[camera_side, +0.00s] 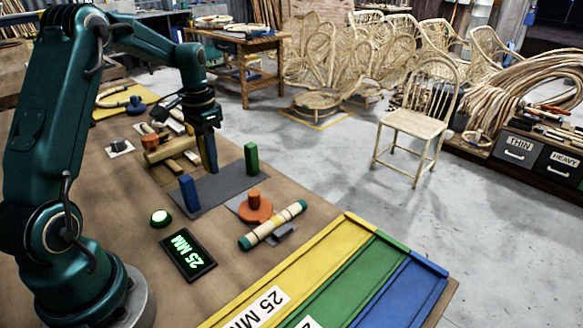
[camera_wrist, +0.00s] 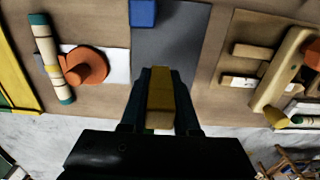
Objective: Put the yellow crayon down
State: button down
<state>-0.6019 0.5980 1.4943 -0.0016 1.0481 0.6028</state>
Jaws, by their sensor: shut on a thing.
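My gripper (camera_wrist: 160,98) is shut on the yellow crayon (camera_wrist: 160,90), which lies between its two dark fingers in the wrist view. I cannot tell whether the crayon touches the mat. A blue crayon (camera_side: 189,193) stands upright at the mat's near left, and a green crayon (camera_side: 251,158) stands upright at its right edge. The blue one also shows at the top of the wrist view (camera_wrist: 143,13).
An orange round piece (camera_side: 255,207) and a pale rod with green ends (camera_side: 272,225) sit right of the mat. Wooden pieces (camera_side: 168,150) lie left of my gripper. Yellow, green and blue trays (camera_side: 345,265) line the front edge.

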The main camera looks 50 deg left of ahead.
aim_at(225, 189)
jog(key=shift+w+d+f, duration=0.7)
jog(key=shift+w+f, duration=0.1)
jog(key=shift+w, duration=0.2)
jog(key=shift+f, duration=1.9)
jog(key=shift+f, duration=0.1)
jog(key=c, duration=0.6)
grip_release()
jog(key=shift+c, duration=0.2)
